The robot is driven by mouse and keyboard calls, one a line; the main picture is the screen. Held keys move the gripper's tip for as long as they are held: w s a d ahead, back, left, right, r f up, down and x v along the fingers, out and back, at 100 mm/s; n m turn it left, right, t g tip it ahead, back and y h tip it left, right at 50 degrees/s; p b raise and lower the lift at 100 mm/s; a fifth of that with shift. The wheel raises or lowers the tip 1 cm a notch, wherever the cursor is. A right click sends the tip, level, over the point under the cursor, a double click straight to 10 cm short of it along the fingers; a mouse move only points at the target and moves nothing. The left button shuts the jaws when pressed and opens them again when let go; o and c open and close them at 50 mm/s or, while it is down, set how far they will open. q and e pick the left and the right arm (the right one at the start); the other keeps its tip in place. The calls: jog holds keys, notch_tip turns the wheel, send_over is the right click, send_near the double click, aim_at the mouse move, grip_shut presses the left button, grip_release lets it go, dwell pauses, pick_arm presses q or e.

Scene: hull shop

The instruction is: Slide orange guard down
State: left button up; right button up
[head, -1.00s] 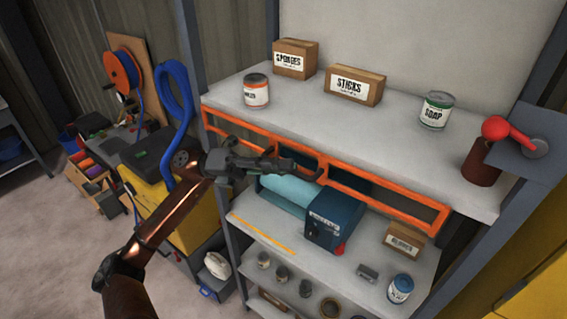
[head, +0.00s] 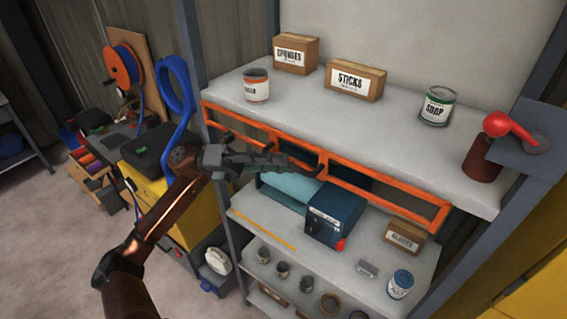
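The orange guard (head: 384,191) is a long open frame of bars across the front of the shelving unit. It sits just below the edge of the top shelf (head: 232,98), above the middle shelf. My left gripper (head: 317,168) is at the middle of the guard, its fingers pointing right, at the guard's central upright bar. The fingers overlap the bar in the head view. I cannot tell whether they are closed around it. My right gripper is not in view.
The top shelf holds a sponges box (head: 296,54), a sticks box (head: 355,80), a soap can (head: 437,106) and another can (head: 256,86). Below the guard stand a blue machine (head: 334,217) and a small box (head: 404,237). A red lever (head: 508,129) is on the right post.

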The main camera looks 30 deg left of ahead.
pick_arm(q)
jog(key=v, duration=1)
jog(key=shift+s+a, duration=0.15)
jog(key=shift+a, duration=0.25)
jog(key=shift+f, duration=0.15)
